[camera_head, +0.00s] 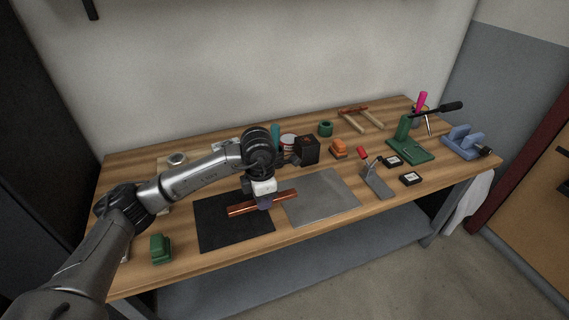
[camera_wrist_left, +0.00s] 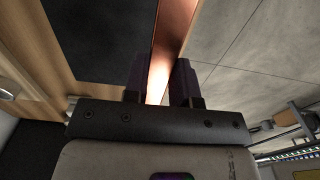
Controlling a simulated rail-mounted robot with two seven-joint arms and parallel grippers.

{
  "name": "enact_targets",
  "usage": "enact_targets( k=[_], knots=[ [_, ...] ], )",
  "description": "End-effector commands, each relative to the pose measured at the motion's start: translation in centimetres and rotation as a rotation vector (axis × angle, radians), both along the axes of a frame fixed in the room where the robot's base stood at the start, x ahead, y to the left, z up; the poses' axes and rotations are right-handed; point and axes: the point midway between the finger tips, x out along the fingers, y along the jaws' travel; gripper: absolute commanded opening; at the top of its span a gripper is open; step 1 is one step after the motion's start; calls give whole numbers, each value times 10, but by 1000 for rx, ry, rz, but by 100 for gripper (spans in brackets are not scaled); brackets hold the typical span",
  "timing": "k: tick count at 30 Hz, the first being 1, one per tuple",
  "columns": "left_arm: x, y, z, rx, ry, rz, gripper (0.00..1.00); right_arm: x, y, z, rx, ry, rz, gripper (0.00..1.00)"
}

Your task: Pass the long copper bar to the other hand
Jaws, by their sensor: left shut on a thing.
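The long copper bar (camera_head: 240,210) lies across the jaws of my left gripper (camera_head: 264,202), with an end sticking out on each side. In the head view it is over the right part of the black mat (camera_head: 215,233) and reaches to the grey plate (camera_head: 325,200). In the left wrist view the bar (camera_wrist_left: 176,32) runs between the two dark fingers of the left gripper (camera_wrist_left: 162,82), which are shut on it. The fingers hide the bar's middle. I cannot tell how high it is above the mat. My right gripper is in neither view.
A green block (camera_head: 160,248) stands at the front left of the wooden bench. A black box (camera_head: 307,150) and an orange block (camera_head: 338,149) stand behind the grey plate. A metal stand (camera_head: 376,180) is right of it. A green press (camera_head: 408,146) and blue holder (camera_head: 463,142) are at the far right.

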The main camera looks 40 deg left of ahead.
Motion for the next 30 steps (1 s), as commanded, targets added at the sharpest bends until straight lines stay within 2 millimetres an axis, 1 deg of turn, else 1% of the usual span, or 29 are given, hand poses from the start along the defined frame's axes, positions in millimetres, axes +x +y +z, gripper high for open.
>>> enact_targets(
  k=[1,9,14,17,20,30],
  knots=[
    [1,-2,4,0,-2,-1,0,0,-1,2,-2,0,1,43],
    [2,-6,5,1,-3,-3,0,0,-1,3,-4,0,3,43],
    [2,-6,5,1,-3,-82,0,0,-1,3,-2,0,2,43],
    [2,-6,5,1,-3,-199,0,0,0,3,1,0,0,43],
    [3,-6,5,1,-3,-363,0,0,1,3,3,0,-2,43],
    [3,-13,6,2,-3,-1021,0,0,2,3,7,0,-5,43]
  ],
)
